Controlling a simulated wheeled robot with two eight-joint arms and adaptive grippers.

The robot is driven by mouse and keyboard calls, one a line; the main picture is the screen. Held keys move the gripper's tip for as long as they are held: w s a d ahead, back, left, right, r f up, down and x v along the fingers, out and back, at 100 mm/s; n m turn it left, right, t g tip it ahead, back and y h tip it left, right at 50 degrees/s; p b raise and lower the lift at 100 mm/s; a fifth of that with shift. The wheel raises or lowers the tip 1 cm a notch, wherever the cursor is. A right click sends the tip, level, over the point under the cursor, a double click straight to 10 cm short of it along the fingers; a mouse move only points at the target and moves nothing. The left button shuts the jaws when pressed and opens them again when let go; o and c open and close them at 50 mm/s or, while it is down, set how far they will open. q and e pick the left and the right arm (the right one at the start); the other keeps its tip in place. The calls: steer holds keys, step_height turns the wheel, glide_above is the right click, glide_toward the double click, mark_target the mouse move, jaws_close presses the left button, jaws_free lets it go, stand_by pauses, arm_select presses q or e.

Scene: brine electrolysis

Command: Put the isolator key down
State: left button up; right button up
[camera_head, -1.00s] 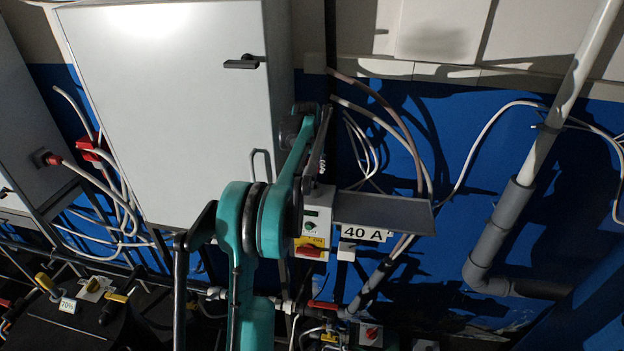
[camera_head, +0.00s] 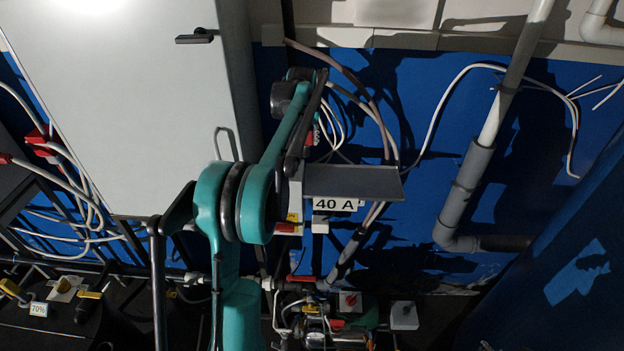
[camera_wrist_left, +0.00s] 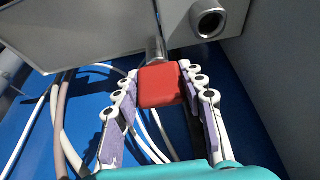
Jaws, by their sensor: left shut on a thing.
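The isolator key (camera_wrist_left: 160,86) has a red block-shaped head and a short metal shaft pointing away from me in the left wrist view. My left gripper (camera_wrist_left: 160,92) is shut on the red head from both sides. In the head view the same gripper (camera_head: 316,132) is mostly hidden behind my teal arm, and only a bit of red shows there. It is just above the left end of a small grey shelf (camera_head: 352,182) as seen in the picture. I cannot tell whether the key touches anything. My right gripper is not in view.
A large grey cabinet (camera_head: 130,110) stands left of my arm. A "40 A" label (camera_head: 334,204) sits under the shelf. Loose cables hang behind the gripper, and a grey pipe (camera_head: 470,180) runs down at right. The shelf top looks bare.

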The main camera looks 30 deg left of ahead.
arm_select(q)
steer(key=w+d+b, duration=0.2)
steer(key=d+b, duration=0.1)
steer(key=d, duration=1.3)
steer(key=a+f+p, duration=0.1)
steer(key=a+f, duration=0.2)
steer(key=a+f+p, duration=0.1)
steer(key=a+f, duration=0.2)
steer(key=a, duration=0.1)
steer(key=a+f+p, duration=0.1)
steer(key=a+f, duration=0.3)
steer(key=shift+w+a+f, duration=0.1)
steer(key=shift+w+a, duration=0.05)
steer(key=shift+w, duration=0.1)
steer(key=shift+f, duration=0.3)
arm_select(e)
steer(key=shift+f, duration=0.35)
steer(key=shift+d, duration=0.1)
arm_select(q)
steer(key=shift+f, duration=0.15)
steer(key=o, duration=1.3)
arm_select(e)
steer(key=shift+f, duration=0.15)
